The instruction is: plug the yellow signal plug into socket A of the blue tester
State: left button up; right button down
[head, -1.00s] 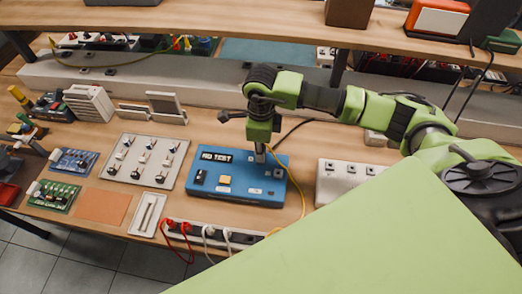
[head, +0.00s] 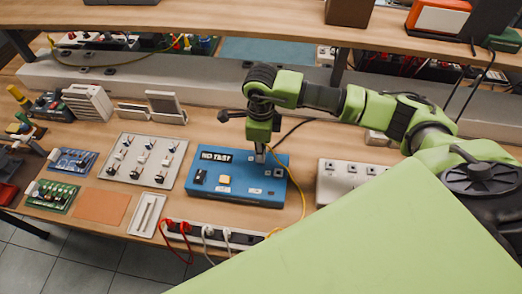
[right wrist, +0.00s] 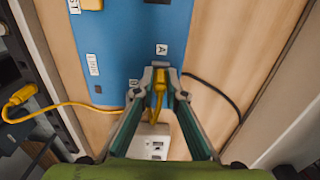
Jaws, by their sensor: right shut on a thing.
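The blue tester (head: 225,192) lies on the bench, with a display that seems to read "NO TEST". It fills the upper middle of the right wrist view (right wrist: 115,50). My right gripper (head: 260,157) points down over the tester's back right part. In the right wrist view my right gripper (right wrist: 161,72) is shut on the yellow signal plug (right wrist: 160,77), close below the label A (right wrist: 161,49). The fingers hide the plug's tip and the socket under it, so I cannot tell whether it is inserted. My left gripper is not in view.
The plug's yellow cable (head: 301,203) runs over the tester's right edge to the front. A power strip (head: 195,232) with red and white plugs lies in front. A white socket box (head: 340,178) stands right; a grey switch panel (head: 130,178) lies left.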

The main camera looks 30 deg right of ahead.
jog(key=shift+f+b, duration=0.15)
jog(key=shift+b, duration=0.45)
dwell(1.8)
jog(key=c, duration=2)
grip_release()
jog(key=shift+r+p, duration=1.35)
jog(key=shift+r, duration=7.2)
